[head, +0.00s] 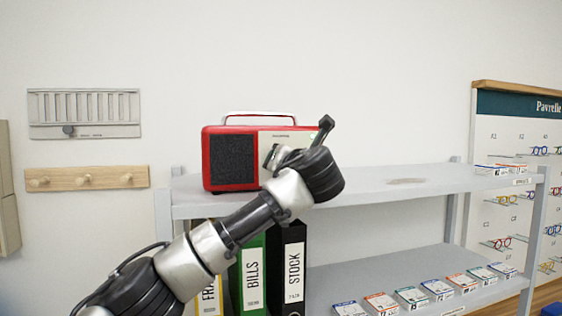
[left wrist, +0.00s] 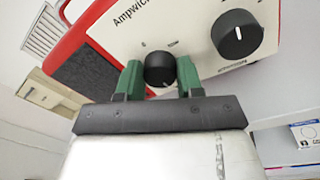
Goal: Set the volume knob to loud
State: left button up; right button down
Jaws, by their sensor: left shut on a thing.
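A red radio (head: 217,130) with a black speaker grille and a cream front panel stands on the grey shelf. In the left wrist view its panel (left wrist: 190,22) carries a smaller black knob (left wrist: 159,68) and a larger black knob (left wrist: 237,35) with a white pointer line. My left gripper (left wrist: 159,77) has its green fingers on either side of the smaller knob, shut on it. Small marks show above this knob, but I cannot read them or see its pointer. I cannot tell which knob is for volume. In the head view my left arm hides the panel's right part. My right gripper is not in view.
Binders (head: 252,275) and several small boxes (head: 438,288) are on the shelf below. A peg rail (head: 110,178) and a slatted panel (head: 100,105) hang on the left wall. An eyeglasses display (head: 505,130) stands right.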

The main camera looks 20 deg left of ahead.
pick_arm(q)
jog(key=shift+f+m, duration=0.2)
jog(key=shift+m, duration=0.6)
jog(key=shift+r, duration=0.1)
jog(key=o, duration=0.9)
jog(key=shift+w, duration=0.1)
jog(key=b+v, duration=0.6)
jog(key=v, duration=0.5)
jog(key=shift+w, duration=0.1)
